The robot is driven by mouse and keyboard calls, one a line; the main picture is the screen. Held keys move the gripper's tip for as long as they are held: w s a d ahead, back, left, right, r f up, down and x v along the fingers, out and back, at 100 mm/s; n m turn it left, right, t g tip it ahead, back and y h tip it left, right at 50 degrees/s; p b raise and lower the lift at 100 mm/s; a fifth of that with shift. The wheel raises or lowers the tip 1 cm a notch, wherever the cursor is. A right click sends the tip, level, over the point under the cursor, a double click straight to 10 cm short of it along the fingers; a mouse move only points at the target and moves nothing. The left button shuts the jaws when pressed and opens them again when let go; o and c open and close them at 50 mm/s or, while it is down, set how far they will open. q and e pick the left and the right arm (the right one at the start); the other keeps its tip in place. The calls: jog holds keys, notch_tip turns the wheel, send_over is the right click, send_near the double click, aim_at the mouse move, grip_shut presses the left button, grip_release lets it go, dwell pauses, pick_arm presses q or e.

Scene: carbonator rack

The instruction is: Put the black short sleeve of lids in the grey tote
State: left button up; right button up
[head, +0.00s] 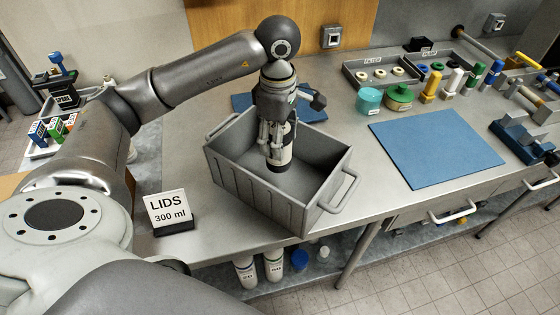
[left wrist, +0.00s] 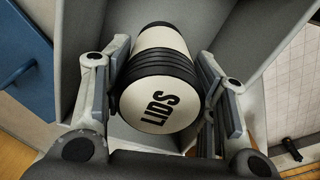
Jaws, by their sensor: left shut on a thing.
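The sleeve of lids (head: 284,156) is a short cylinder with a white body and black bands; in the left wrist view the sleeve (left wrist: 160,98) shows a white end face lettered LIDS. My left gripper (head: 274,136) points down with its fingers shut around the sides of the sleeve. The grey tote (head: 240,184) stands open on the steel counter, and the sleeve hangs upright within its walls in the head view. The tote wall (left wrist: 235,40) also shows in the left wrist view. Whether the sleeve touches the tote floor is hard to tell. My right gripper is out of view.
A sign reading LIDS 300 ml (head: 168,211) stands left of the tote at the counter's front. A blue mat (head: 434,154) lies bare to the right. Teal and green round containers (head: 399,96) and a tray of rings (head: 362,82) stand behind. Several coloured items sit far right.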

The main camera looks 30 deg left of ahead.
pick_arm(q)
notch_tip(320, 180, down, 3)
jog(key=shift+a+r, duration=0.1)
jog(key=shift+s+f+p, duration=0.1)
jog(key=shift+f+p, duration=0.25)
jog(key=shift+f, duration=0.05)
notch_tip(320, 180, down, 3)
jog(key=shift+r+p, duration=0.1)
jog(key=shift+p, duration=0.25)
jog(key=shift+f+b, duration=0.3)
jog(key=o, duration=1.1)
jog(key=shift+r, duration=0.1)
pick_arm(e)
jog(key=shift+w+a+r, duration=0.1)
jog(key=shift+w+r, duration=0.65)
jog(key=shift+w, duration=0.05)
